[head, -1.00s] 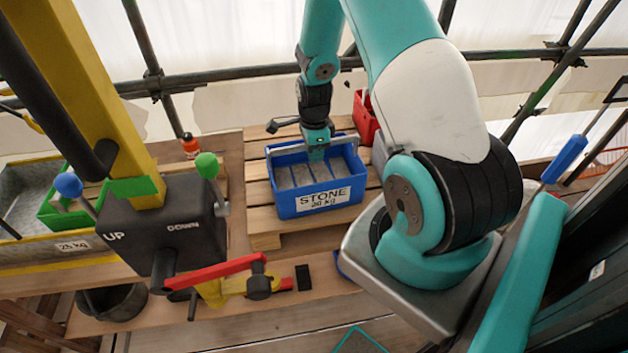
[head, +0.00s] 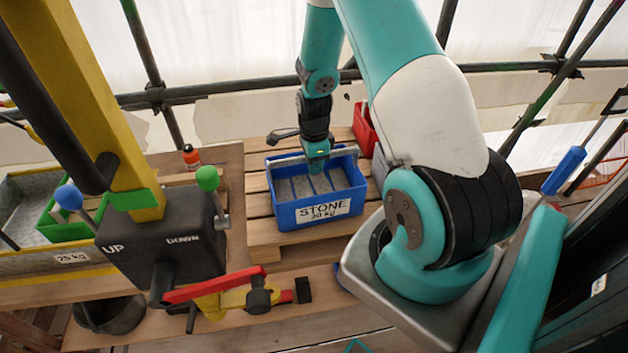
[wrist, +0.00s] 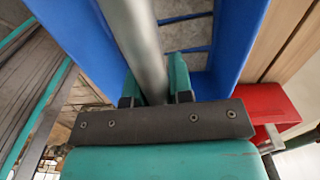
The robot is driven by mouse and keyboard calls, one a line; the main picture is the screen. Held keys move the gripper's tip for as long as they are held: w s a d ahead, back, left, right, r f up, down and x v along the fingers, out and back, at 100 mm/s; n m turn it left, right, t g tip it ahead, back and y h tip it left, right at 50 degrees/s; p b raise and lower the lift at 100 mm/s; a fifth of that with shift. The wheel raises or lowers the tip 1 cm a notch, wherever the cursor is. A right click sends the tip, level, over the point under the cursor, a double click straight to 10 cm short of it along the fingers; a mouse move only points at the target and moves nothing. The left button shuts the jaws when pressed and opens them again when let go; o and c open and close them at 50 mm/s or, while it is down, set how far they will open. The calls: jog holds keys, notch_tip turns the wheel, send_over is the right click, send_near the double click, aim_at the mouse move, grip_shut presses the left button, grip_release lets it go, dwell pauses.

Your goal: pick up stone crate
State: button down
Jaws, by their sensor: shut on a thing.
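The stone crate (head: 287,217) is an open blue box with a white STONE label, grey contents in several slots and a grey bar handle (head: 287,158) across its top. It is at or just above a wooden pallet in the head view; I cannot tell if it touches. My gripper (head: 317,160) is over the crate, shut on its handle. In the wrist view the teal fingers of my gripper (wrist: 158,80) close around the grey handle (wrist: 138,35), with the blue crate wall (wrist: 235,40) on both sides. The jaw contact is partly hidden by the gripper body.
A red crate (head: 365,128) stands close behind right. A green crate (head: 68,228) is in a grey tray at left. A black control box (head: 160,240) with UP and DOWN levers and a red lever (head: 215,285) stand in front left. Scaffold rails run behind.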

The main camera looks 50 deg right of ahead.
jog(key=shift+r, duration=0.1)
notch_tip(320, 180, up, 20)
jog(key=b, duration=0.4)
jog(key=shift+b, duration=0.35)
dwell(0.4)
